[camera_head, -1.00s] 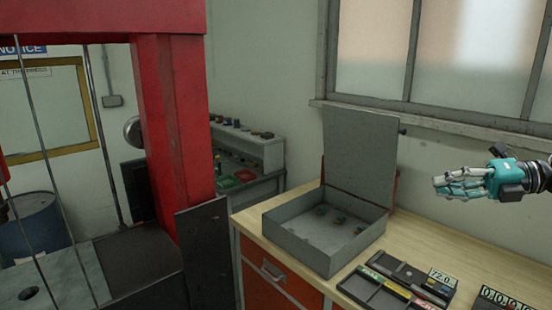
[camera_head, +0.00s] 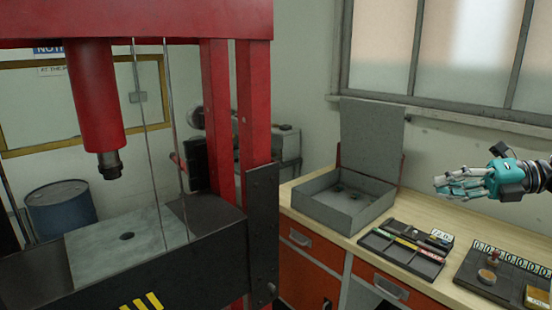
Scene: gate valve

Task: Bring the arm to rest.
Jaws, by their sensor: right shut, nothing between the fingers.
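My right gripper (camera_head: 452,187) is in the head view at the right edge. It is teal and grey with thin jointed fingers pointing left. It is shut and empty, held in the air above the right part of the workbench (camera_head: 405,237), and touches nothing. My left gripper is not in view. No gate valve can be made out in this view.
A red press (camera_head: 254,110) with a hanging ram (camera_head: 96,95) fills the left. An open grey metal box (camera_head: 345,208), a black tray (camera_head: 402,245) and a dark number board (camera_head: 490,270) lie on the bench. A blue drum (camera_head: 62,210) stands behind the press.

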